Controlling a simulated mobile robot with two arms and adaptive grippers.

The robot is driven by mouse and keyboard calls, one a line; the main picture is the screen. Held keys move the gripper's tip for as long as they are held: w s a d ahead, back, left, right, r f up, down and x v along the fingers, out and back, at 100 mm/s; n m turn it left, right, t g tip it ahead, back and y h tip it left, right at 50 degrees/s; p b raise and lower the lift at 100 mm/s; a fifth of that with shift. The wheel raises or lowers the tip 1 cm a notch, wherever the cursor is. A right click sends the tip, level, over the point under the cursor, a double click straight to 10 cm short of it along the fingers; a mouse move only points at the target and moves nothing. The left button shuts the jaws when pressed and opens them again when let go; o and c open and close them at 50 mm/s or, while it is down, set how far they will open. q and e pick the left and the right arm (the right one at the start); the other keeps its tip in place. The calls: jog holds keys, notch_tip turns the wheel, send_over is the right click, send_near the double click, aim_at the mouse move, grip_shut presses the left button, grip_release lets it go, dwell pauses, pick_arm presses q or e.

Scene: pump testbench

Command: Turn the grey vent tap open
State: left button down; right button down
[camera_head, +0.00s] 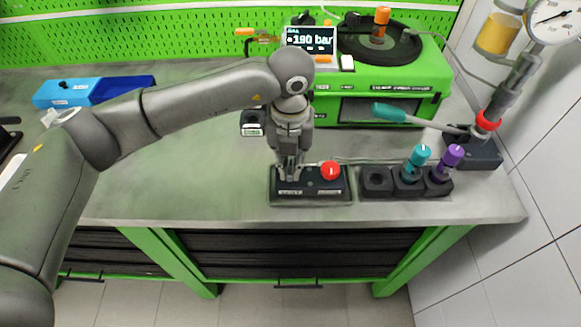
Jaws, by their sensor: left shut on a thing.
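My left gripper (289,168) points down over the left part of a small black panel (310,198) near the front edge of the bench. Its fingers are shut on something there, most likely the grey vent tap. The fingers cover it, so its shape and angle cannot be told. A red knob (330,170) sits on the same panel, just right of the fingers and apart from them. My right gripper is not in view.
Right of the panel, a black holder (377,182) carries a teal knob (420,155) and a purple knob (453,154). A teal-handled lever (390,113) reaches in behind. A green machine (394,80) with a display (311,39) stands at the back. A blue tray (62,93) lies left.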

aim_at(291, 167)
pick_arm(q)
jog(key=shift+n+b, duration=0.3)
jog(key=shift+n, duration=0.2)
jog(key=shift+r, duration=0.1)
jog(key=c, duration=1.5)
grip_release()
notch_tip(291, 167, up, 12)
